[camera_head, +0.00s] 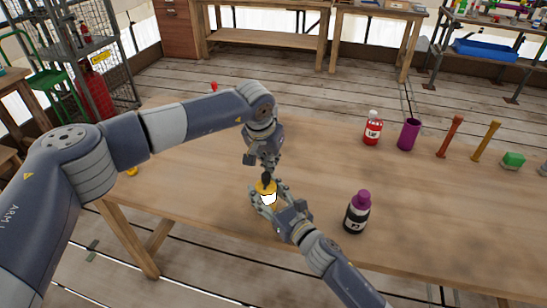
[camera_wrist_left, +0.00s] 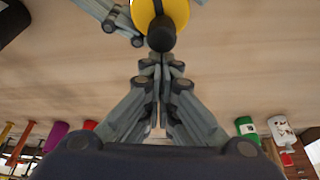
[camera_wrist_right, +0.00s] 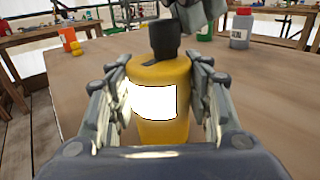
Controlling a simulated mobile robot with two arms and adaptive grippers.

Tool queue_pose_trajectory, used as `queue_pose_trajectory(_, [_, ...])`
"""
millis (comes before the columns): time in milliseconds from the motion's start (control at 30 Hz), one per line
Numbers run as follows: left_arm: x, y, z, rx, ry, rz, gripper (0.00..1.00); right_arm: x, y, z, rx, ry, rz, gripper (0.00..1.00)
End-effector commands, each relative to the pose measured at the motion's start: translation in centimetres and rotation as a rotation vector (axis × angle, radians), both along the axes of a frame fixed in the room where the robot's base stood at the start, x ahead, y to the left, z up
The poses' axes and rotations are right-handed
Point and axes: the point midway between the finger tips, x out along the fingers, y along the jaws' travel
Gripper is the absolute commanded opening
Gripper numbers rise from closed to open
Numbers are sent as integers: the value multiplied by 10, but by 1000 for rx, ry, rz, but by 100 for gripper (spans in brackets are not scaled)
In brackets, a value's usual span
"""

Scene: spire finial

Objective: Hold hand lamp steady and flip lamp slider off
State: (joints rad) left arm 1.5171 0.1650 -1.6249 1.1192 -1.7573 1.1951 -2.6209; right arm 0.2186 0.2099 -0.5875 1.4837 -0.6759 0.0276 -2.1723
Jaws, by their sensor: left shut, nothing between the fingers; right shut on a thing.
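The hand lamp (camera_wrist_right: 150,75) is a yellow body with a bright white lit panel. It stands upright between the fingers of my right gripper (camera_wrist_right: 157,100), which is shut on it from both sides. A black knob, likely the lamp slider (camera_wrist_right: 164,38), sticks up from the lamp's top. The lamp shows in the head view (camera_head: 268,197) near the table's front edge. My left gripper (camera_head: 266,174) is shut and empty just above the lamp. In the left wrist view its fingertips (camera_wrist_left: 158,58) are close to the black knob (camera_wrist_left: 161,35); I cannot tell if they touch.
A dark bottle with a purple cap (camera_head: 357,212) stands right of my right gripper.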

Motion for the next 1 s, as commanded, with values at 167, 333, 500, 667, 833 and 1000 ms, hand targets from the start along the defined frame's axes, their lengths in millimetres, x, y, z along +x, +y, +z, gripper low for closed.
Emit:
queue_pose_trajectory(167, [-1,0,0,0,0,-1,0,0,0,-1,-1,1,0,19])
queue_pose_trajectory(333, [-1,0,0,0,0,0,0,0,0,-1,-1,1,0,19])
queue_pose_trajectory(500, [-10,3,0,0,1,-2,0,0,0,-1,-1,2,0,19])
queue_pose_trajectory(667, [-23,5,0,0,1,-2,0,0,0,-1,-1,2,-1,19])
queue_pose_trajectory(833, [-28,5,0,1,2,-2,0,0,-1,-1,0,2,-1,19])
queue_pose_trajectory(1000, [-28,5,-1,2,4,-2,0,1,-1,-1,0,2,-3,19])
